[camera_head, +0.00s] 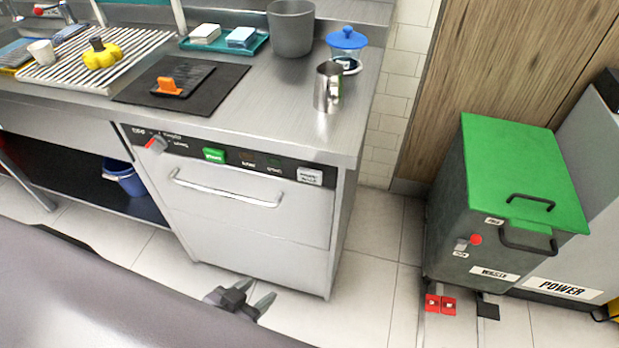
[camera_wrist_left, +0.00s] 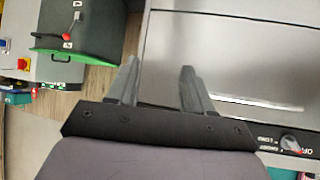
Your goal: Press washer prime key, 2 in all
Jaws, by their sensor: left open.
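The washer (camera_head: 245,225) is a steel under-counter machine with a closed front and a bar handle (camera_head: 225,190). Its black panel carries a red-grey knob (camera_head: 156,145), a green key (camera_head: 214,156), two dark labelled spots and a pale key (camera_head: 309,177) at the right end. The lettering on the pale key is too small to read surely. My left gripper (camera_head: 242,300) is open and empty, low in front of the washer and apart from it. In the left wrist view the fingers (camera_wrist_left: 158,82) are spread before the washer front (camera_wrist_left: 235,55), with the knob (camera_wrist_left: 290,144) at lower right. My right gripper is out of view.
The counter holds a black mat (camera_head: 225,82) with an orange-handled tool, a steel jug (camera_head: 328,88), a grey bin (camera_head: 291,28) and a blue-lidded jar (camera_head: 347,45). A green-lidded box (camera_head: 520,185) stands at right. Tiled floor is open between it and the washer.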

